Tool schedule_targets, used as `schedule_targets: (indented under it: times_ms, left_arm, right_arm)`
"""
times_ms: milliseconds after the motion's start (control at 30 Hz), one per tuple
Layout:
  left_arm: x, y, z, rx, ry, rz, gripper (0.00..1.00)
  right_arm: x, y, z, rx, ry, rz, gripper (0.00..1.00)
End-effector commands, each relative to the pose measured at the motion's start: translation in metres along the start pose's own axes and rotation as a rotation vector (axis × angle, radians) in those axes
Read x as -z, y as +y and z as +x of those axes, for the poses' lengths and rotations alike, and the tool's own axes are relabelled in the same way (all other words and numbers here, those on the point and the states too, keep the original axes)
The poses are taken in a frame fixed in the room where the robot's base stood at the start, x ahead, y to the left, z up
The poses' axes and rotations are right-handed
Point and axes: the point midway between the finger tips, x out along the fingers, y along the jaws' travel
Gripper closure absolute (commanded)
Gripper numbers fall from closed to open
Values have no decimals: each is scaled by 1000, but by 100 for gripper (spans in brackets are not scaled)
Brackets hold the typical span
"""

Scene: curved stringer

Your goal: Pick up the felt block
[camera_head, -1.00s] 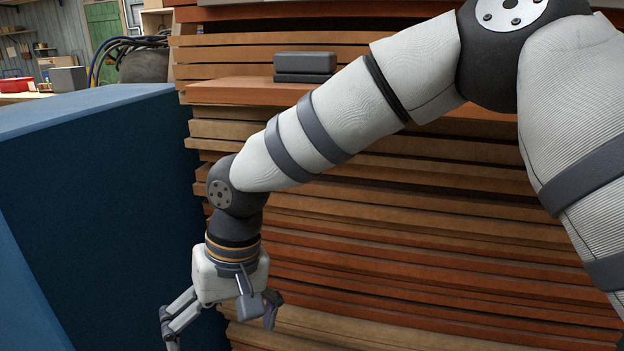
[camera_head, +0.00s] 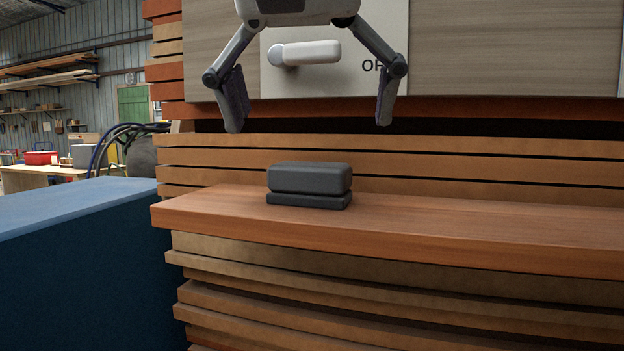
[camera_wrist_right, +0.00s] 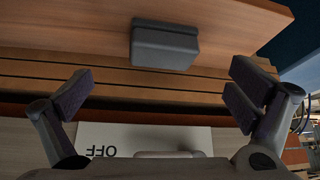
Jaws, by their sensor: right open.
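The felt block (camera_head: 309,184) is a dark grey, rounded block with a groove around its lower part. It sits on a reddish wooden shelf board (camera_head: 450,232), near the board's left end. My right gripper (camera_head: 309,122) is open and empty, above the block and apart from it, with its fingers pointing down. In the right wrist view the block (camera_wrist_right: 165,46) shows at the top middle, beyond the open fingers (camera_wrist_right: 160,92). My left gripper is not in view.
Behind the gripper is a panel with a pale plate (camera_head: 340,82), a white lever handle (camera_head: 312,52) and partly hidden lettering. Stacked wooden boards (camera_head: 400,300) lie below the shelf. A blue box-like body (camera_head: 85,250) stands at the left. The shelf right of the block is clear.

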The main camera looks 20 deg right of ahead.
Motion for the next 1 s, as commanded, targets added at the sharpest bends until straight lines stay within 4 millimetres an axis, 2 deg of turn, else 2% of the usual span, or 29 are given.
schedule_targets:
  times_ms: [167, 400, 667, 900, 1000]
  left_arm:
    - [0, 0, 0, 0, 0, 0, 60]
    - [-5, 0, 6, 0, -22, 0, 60]
    - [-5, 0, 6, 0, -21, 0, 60]
    - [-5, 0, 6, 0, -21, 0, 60]
    - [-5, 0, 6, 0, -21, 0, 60]
  right_arm:
    - [1, 0, 25, -2, -2, -1, 0]
    - [3, -4, 71, -2, -10, -3, 0]
    - [4, -3, 71, 1, -1, -2, 0]
    - [4, -3, 71, 0, -2, -2, 54]
    - [4, -3, 71, 0, -2, -2, 54]
